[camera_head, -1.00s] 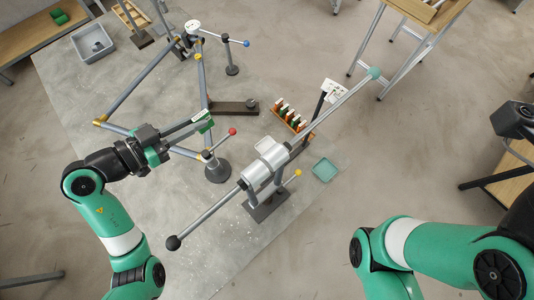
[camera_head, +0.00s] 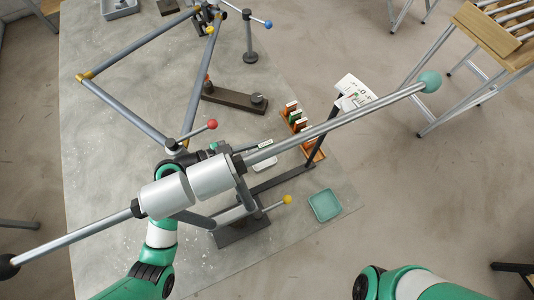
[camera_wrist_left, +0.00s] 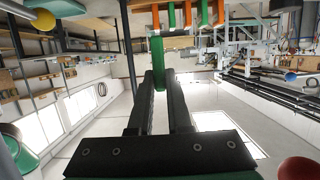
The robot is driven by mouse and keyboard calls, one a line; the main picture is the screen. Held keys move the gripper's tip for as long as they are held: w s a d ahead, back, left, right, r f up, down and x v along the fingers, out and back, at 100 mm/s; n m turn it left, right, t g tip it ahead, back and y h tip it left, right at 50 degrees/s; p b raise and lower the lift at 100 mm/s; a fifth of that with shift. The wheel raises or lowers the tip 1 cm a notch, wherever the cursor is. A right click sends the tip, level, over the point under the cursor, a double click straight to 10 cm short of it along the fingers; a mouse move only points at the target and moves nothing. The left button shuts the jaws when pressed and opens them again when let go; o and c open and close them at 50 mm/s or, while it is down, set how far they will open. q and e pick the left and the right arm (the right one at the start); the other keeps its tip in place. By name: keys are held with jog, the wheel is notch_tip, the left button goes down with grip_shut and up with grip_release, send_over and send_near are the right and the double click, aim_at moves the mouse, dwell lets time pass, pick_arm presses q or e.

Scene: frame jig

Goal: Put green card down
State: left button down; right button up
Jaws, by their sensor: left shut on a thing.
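The green card (camera_wrist_left: 158,62) is between the fingertips of my left gripper (camera_wrist_left: 160,80) in the left wrist view, held upright and edge-on. My right gripper is out of view.
The silver clamp (camera_head: 165,195) with its long bar crosses above my left arm. A teal tray (camera_head: 324,205) lies at the table's right edge.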

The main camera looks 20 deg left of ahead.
pick_arm(q)
notch_tip(320, 180, down, 6)
jog(key=b, duration=0.3)
jog(key=shift+s+f, duration=0.1)
notch_tip(320, 180, down, 4)
jog(key=b, duration=0.3)
jog(key=shift+r, duration=0.25)
jog(key=c, duration=0.9)
grip_release()
jog(key=shift+f, duration=0.15)
jog(key=shift+o, duration=0.2)
